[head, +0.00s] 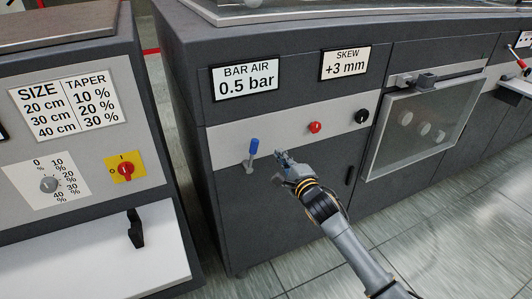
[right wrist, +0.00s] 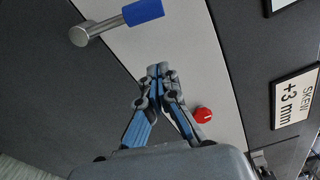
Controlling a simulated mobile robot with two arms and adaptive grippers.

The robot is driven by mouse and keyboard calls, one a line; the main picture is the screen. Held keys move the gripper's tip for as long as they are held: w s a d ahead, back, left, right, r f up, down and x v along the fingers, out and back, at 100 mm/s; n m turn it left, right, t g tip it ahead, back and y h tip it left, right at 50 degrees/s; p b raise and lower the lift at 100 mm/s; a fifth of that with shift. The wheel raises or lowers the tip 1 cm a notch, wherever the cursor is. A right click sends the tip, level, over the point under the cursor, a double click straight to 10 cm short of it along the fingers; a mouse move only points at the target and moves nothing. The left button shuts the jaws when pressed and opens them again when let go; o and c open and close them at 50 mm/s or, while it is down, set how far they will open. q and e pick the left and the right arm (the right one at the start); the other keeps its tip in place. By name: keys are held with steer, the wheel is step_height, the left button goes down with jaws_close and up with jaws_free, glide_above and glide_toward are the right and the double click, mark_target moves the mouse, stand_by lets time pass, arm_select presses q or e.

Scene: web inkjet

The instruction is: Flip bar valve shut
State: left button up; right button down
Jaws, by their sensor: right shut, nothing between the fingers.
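The bar valve (head: 252,152) is a small lever with a blue grip and a metal base, on the light panel strip below the "BAR AIR 0.5 bar" sign (head: 245,83). In the head view its handle stands nearly upright, blue end up. My right gripper (head: 281,155) is just right of the lever, apart from it. In the right wrist view the lever's blue grip (right wrist: 142,12) shows at the top left, and my right gripper (right wrist: 158,72) has its fingertips together with nothing between them. My left gripper is not in view.
A glass-fronted box (head: 415,125) is further right. A second cabinet (head: 85,125) with a yellow-backed red switch (head: 125,169) stands at the left, across a floor gap.

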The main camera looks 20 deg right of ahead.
mark_target(256, 148)
steer(key=shift+w+a+r, duration=0.15)
steer(key=shift+w+a, duration=0.25)
steer(key=shift+a, duration=0.25)
steer(key=shift+w+a+r, duration=0.1)
steer(key=shift+w+a, duration=0.3)
steer(key=shift+a, duration=0.25)
steer(key=shift+w+a+r, duration=0.15)
steer(key=shift+w+a, duration=0.25)
steer(key=shift+a, duration=0.25)
steer(key=shift+p, duration=0.3)
steer(key=shift+s+a+r+n+p, duration=0.1)
steer(key=shift+a+r+n+p, duration=0.2)
steer(key=shift+a+n, duration=0.35)
steer(key=shift+a+r+n+p, duration=0.15)
steer(key=shift+a+n+p, duration=0.25)
steer(key=shift+n, duration=0.35)
